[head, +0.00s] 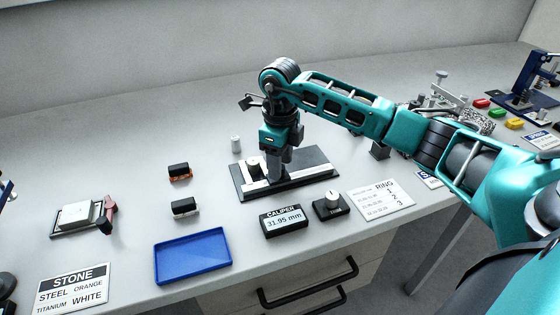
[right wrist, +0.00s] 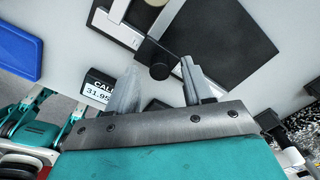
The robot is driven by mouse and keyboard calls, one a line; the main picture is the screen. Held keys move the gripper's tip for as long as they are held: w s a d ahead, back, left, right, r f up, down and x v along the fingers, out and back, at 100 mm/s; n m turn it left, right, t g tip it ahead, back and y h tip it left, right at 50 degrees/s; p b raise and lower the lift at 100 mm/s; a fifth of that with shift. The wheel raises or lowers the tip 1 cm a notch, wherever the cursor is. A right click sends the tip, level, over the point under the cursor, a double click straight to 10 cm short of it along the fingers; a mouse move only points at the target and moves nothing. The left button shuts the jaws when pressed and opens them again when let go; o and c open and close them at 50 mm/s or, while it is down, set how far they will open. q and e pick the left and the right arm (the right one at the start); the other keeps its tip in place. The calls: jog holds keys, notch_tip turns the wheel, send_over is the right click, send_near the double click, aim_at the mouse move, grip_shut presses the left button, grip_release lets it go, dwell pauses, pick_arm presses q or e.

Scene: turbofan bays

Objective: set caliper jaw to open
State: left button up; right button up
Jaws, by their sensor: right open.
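The caliper fixture (head: 318,166) is a black plate with a light metal rail, lying on the bench below my right gripper. Its readout box (head: 283,220) shows 31.95 mm; part of the readout (right wrist: 97,88) shows in the right wrist view. My right gripper (head: 276,170) points down over the rail, open. In the right wrist view its two fingers (right wrist: 159,68) are apart, with a round black knob (right wrist: 160,71) seen between their tips. I cannot tell whether they touch it. My left gripper is not in view.
A box with a white dial (head: 331,203) stands right of the readout. A blue tray (head: 192,256), two small black-topped blocks (head: 180,171) and a small cylinder (head: 236,144) are to the left. A ring card (head: 381,199) lies at right.

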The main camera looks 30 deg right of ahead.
jog(key=shift+f, duration=0.35)
jog(key=shift+c, duration=0.4)
grip_shut()
